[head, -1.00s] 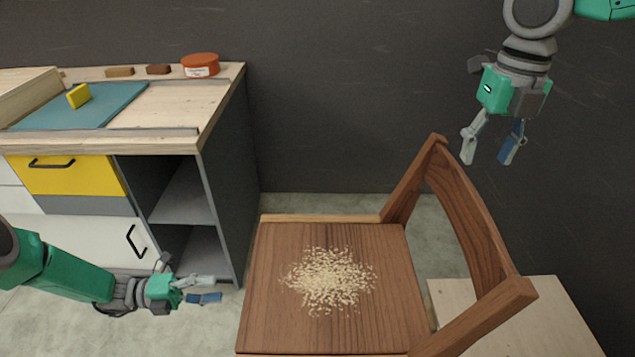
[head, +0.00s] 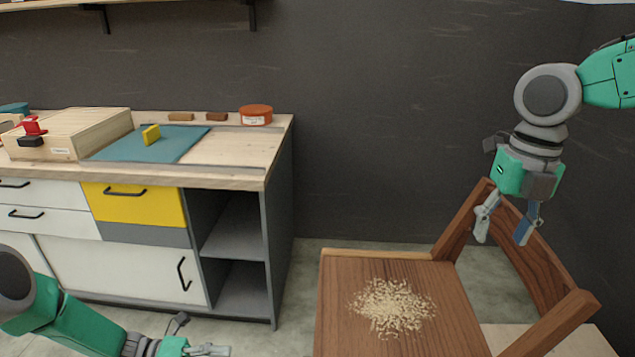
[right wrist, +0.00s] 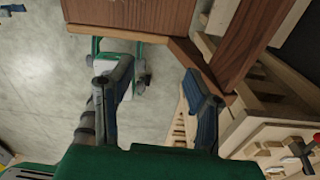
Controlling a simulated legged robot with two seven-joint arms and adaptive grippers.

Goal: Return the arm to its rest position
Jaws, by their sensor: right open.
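My right gripper (head: 508,224) hangs open and empty at the right of the head view, in front of the chair's backrest as seen there. Its two spread fingers also show in the right wrist view (right wrist: 160,95), with nothing between them. My left arm enters at the lower left of the head view; its gripper (head: 205,349) is at the bottom edge and partly cut off, so its jaws are unclear. The wooden chair (head: 340,325) stands at the lower right, with a pile of wood shavings (head: 392,306) on its seat.
A workbench (head: 235,178) stands at the left with a teal mat (head: 185,148), a yellow block (head: 151,135), a red tin (head: 256,115) and a wooden box (head: 85,130). A pale wooden surface (head: 580,342) lies behind the chair. Bare floor shows between bench and chair.

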